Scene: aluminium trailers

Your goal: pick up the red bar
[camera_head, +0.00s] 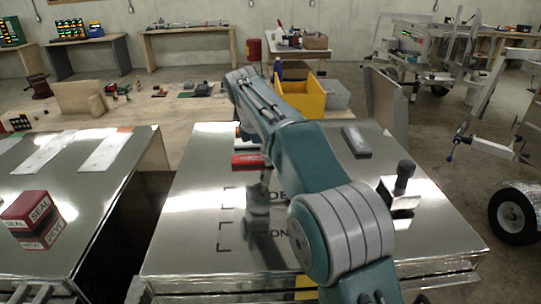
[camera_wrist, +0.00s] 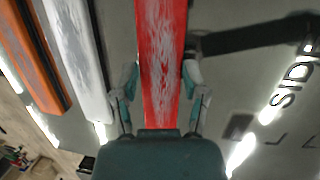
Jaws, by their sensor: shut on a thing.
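The red bar (camera_wrist: 161,40) runs up the middle of the wrist view, with a scuffed, whitish-streaked face. My gripper (camera_wrist: 161,76) has one finger on each side of it and is shut on it. In the head view the red bar (camera_head: 247,161) shows at the left of my arm, over the far left part of the metal trailer top (camera_head: 200,190). My arm hides its right end and the gripper there. I cannot tell whether the bar touches the top.
A white bar (camera_wrist: 75,50) and an orange bar (camera_wrist: 32,55) lie left of the red bar. A grey block (camera_head: 356,141) and a dark-handled object (camera_head: 402,178) stand right of my arm. A yellow bin (camera_head: 302,97) is behind. A red SEAL box (camera_head: 32,219) is on the left trailer.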

